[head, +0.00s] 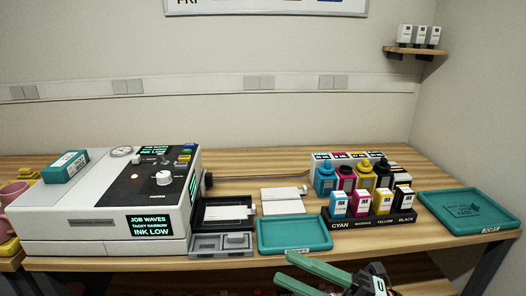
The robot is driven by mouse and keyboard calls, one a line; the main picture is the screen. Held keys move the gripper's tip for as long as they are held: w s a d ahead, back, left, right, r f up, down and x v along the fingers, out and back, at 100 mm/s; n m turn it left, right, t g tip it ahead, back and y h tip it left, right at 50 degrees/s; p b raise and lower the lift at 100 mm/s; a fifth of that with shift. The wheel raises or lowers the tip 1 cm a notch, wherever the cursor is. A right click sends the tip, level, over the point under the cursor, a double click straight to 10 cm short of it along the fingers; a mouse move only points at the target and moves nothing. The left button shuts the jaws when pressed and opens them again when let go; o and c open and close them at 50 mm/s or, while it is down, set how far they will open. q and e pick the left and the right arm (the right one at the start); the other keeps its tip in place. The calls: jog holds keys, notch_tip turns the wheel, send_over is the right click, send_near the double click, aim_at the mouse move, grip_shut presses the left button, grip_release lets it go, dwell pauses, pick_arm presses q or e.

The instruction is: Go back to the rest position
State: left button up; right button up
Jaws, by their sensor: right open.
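My right gripper (283,268) shows at the bottom edge, right of the middle. Its two green fingers point to the left and stand apart, with nothing between them. It is in front of the table's front edge, below the teal tray (262,235) in the picture. The dark wrist of my right arm shows beside it, cut off by the bottom edge. My left gripper is not in view.
A white press (60,212) with lit labels stands on the wooden table (365,246) at the left. Ink cartridges (360,204) stand in a dark rack, with bottles behind. Another teal tray (470,226) lies at the right. Pink mugs (14,192) are at the far left.

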jog(key=w+d+f+m+t+h, duration=0.2)
jog(key=d+f+m+t+h, duration=0.25)
jog(key=f+m+h, duration=0.4)
jog(key=w+d+f+m+t+h, duration=0.2)
jog(key=d+f+m+t+h, duration=0.3)
jog(key=f+m, duration=0.7)
jog(key=s+a+f+m+g+h, duration=0.1)
jog(key=s+f+m+g+h, duration=0.5)
jog(key=s+f, duration=0.95)
pick_arm(q)
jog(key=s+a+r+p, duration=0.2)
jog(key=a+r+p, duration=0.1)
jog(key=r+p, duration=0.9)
jog(key=p, duration=0.4)
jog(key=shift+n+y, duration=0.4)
pick_arm(e)
jog(key=d+r+m+y, duration=0.1)
jog(key=d+r+m, duration=0.1)
jog(key=r, duration=1)
jog(key=shift+w+d+r, duration=0.25)
jog(key=shift+w+d, duration=0.05)
jog(key=shift+d, duration=0.2)
jog(key=shift+g, duration=0.25)
